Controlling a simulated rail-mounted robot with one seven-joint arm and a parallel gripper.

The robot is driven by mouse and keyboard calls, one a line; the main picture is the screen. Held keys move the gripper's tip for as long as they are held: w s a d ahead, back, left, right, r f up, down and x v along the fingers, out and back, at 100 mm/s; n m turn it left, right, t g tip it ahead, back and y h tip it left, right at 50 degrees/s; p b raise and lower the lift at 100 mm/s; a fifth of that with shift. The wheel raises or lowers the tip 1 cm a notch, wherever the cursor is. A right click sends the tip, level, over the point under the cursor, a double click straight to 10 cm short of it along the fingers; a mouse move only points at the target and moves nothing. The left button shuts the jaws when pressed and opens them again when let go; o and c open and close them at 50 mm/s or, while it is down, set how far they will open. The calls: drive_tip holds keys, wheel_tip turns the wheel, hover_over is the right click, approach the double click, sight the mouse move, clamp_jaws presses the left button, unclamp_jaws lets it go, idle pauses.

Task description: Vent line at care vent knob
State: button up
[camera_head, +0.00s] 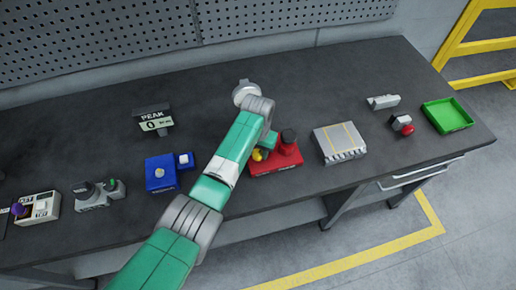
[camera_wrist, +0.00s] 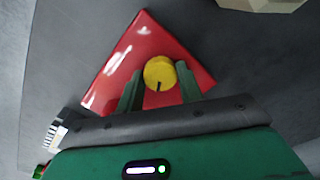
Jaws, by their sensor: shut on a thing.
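A yellow round knob (camera_wrist: 159,73) sits on a red box (camera_wrist: 140,45) in the wrist view. It has a short dark mark on its face, pointing toward the bottom of that picture. My gripper (camera_wrist: 160,68) has its two green fingers on either side of the knob, shut on it. In the head view the yellow knob (camera_head: 257,155) shows partly beside my green arm, on the red box (camera_head: 262,168). I cannot read the box's label.
To the right are a grey ribbed box (camera_head: 338,143), a small block with a red ball (camera_head: 408,131) and a green tray (camera_head: 447,115). To the left are a blue box (camera_head: 160,173), a PEAK display (camera_head: 152,121) reading 0, and grey knob units (camera_head: 96,194).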

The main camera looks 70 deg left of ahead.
sight(258, 153)
drive_tip(key=m, duration=0.6)
drive_tip(key=shift+r+p, duration=0.1)
drive_tip(key=shift+p, duration=0.3)
idle(0.4)
drive_tip(key=o, duration=1)
wheel_tip(258, 153, up, 8)
drive_tip(key=shift+f+p, duration=0.15)
drive_tip(key=shift+p, duration=0.7)
